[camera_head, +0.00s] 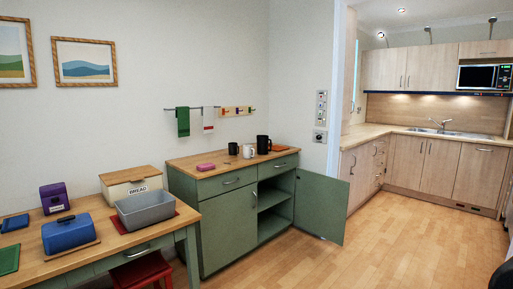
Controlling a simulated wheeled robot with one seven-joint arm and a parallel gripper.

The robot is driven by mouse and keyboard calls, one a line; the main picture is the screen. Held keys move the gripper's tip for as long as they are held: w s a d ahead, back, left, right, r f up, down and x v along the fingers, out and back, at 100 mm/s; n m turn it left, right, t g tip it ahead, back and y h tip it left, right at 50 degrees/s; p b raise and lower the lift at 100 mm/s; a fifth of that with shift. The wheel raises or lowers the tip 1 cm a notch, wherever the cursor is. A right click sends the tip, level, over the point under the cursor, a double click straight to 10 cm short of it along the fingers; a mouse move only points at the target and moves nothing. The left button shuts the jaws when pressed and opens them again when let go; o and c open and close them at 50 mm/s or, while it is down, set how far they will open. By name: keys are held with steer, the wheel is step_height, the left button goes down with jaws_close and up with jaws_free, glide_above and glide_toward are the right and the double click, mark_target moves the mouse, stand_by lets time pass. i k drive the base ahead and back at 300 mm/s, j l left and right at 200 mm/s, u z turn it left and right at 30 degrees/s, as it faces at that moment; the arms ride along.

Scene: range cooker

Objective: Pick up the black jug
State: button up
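A tall black vessel with a handle on its right, which looks like the black jug (263,145), stands upright on the wooden top of the green cabinet (212,180) against the wall. A smaller black cup (233,149) stands to its left, and a white mug (248,152) stands between them. My gripper is not in view.
The cabinet's right door (320,207) stands open over the floor. A desk at left holds a grey bin (146,210), a bread box (130,184) and a blue box (70,234). A red stool (141,271) is below. The wooden floor (365,255) at centre right is clear.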

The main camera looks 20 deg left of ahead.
mark_target(262, 140)
steer(key=i+u, duration=0.45)
steer(key=i, duration=2.95)
steer(key=i+u, duration=0.2)
steer(key=i, duration=0.5)
steer(key=i+l+u, duration=0.15)
steer(key=i, duration=0.6)
steer(key=l, duration=0.1)
